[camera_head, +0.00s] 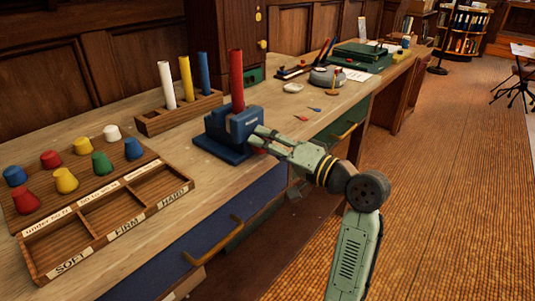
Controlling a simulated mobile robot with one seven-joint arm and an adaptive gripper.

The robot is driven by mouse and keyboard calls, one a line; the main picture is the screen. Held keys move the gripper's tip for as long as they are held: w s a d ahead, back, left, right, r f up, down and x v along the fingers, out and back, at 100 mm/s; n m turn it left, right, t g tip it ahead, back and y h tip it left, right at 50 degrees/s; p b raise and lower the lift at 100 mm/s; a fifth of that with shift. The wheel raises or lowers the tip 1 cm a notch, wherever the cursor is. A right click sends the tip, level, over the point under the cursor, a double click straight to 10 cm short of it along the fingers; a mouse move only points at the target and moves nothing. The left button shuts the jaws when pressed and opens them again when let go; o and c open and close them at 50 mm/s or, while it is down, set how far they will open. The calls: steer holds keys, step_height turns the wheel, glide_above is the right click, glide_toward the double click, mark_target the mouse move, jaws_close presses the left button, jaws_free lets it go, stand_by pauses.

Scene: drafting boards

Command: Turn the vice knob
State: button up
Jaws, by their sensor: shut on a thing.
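The blue vice (220,135) stands on the wooden workbench, with a red rod (237,80) upright in it. My gripper (257,138) is at the vice's right front side, where the knob would be. The knob itself is hidden behind my fingers, and its angle cannot be seen. The gripper is shut on it, with the green arm reaching in from the lower right.
A wooden rack (180,114) with white, yellow and blue rods stands behind the vice. At left is a tray (105,220) labelled SOFT, FIRM and HARD, with several coloured knobs behind its compartments. Drawer handles (218,243) jut from the bench front.

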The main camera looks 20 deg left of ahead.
steer(key=shift+s+a+f+n+b, duration=0.1)
steer(key=shift+s+n+b, duration=0.1)
steer(key=shift+n+b, duration=5.95)
steer(key=shift+s+a+f+n+b, duration=0.15)
steer(key=shift+n+b, duration=4.2)
steer(key=shift+n, duration=3.6)
steer(key=shift+d+r, duration=0.1)
steer(key=shift+r, duration=0.05)
steer(key=o, duration=1.2)
steer(key=shift+c, duration=0.2)
steer(key=shift+d, duration=0.15)
